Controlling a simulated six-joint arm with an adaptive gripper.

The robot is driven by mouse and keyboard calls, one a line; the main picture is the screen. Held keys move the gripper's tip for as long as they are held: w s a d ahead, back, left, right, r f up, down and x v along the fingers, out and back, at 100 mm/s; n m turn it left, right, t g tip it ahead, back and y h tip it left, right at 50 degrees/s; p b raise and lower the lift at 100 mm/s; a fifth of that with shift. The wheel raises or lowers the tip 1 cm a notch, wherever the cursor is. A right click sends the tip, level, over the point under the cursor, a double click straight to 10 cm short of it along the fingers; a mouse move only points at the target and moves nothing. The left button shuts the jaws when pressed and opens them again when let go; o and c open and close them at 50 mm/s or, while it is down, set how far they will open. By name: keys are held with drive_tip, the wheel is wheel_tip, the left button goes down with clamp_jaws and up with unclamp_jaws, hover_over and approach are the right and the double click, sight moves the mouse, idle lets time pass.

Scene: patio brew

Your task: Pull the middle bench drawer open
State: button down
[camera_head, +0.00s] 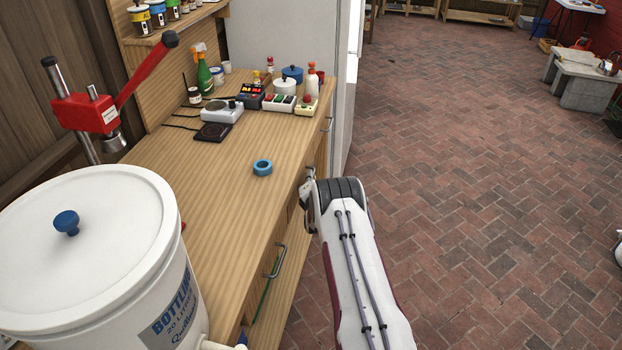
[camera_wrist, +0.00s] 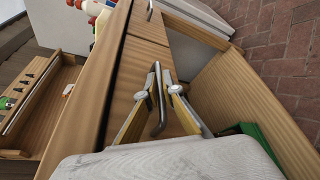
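The wooden bench (camera_head: 225,190) runs along the left in the head view. My gripper (camera_head: 309,187) is at its front edge, between a far bar handle (camera_head: 329,124) and a near bar handle (camera_head: 276,262). In the wrist view, my gripper (camera_wrist: 160,92) has one finger on each side of a grey bar handle (camera_wrist: 157,110) on a wooden drawer front (camera_wrist: 150,55). The fingers look apart, with gaps beside the bar; whether either touches it is unclear. The drawer front looks flush with its neighbour.
A white bucket (camera_head: 90,250) stands at the near end. Below the drawers is an open wooden space with a green object (camera_wrist: 250,138).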

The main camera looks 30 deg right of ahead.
drive_tip(key=shift+s+d, duration=0.1)
drive_tip(key=s+d, duration=2)
idle(0.3)
drive_tip(key=shift+s+d, duration=0.1)
drive_tip(key=c, duration=2.5)
unclamp_jaws()
drive_tip(key=shift+s, duration=0.1)
drive_tip(key=shift+v, duration=5.9)
drive_tip(key=shift+f+m, duration=0.1)
drive_tip(key=shift+m, duration=0.2)
